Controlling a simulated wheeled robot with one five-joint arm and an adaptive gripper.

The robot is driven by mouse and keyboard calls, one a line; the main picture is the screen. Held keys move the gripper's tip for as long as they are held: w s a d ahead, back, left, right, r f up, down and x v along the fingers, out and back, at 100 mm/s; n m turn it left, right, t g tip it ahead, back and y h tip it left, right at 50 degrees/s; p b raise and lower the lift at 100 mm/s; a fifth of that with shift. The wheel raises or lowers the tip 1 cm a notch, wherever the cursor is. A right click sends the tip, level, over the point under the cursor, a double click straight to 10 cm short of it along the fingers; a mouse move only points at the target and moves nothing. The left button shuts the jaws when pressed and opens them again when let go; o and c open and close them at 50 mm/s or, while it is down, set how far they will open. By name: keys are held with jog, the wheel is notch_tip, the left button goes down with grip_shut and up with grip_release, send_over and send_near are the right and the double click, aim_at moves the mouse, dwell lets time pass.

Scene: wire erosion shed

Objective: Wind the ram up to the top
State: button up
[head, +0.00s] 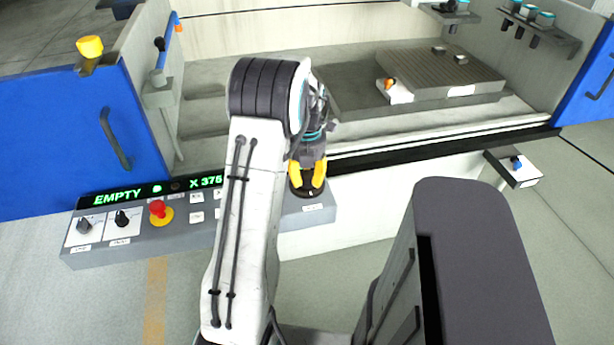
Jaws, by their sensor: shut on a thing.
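My gripper (307,178), with yellow fingertips, points down at the right end of the grey control panel (262,218). It is shut on a round black knob (309,193) there; the fingers cover part of the knob. A small label lies just below the knob. The panel's green display (140,192) reads "EMPTY" and "X 375", with the rest hidden behind my arm. I cannot make out the ram in this view.
The panel also carries a red mushroom button (159,212) and two black rotary switches (121,218) at left. Behind is an open machine tank with a grey slotted block (440,72). Blue doors (60,140) stand at both sides. A small ledge with a blue knob (516,163) is at right.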

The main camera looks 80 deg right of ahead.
aim_at(307, 175)
jog(key=shift+a+f, duration=0.1)
jog(key=shift+f, duration=0.05)
jog(key=o, duration=1.2)
jog(key=shift+r, duration=0.25)
notch_tip(307, 175, up, 12)
jog(key=shift+f, duration=0.15)
dwell(0.4)
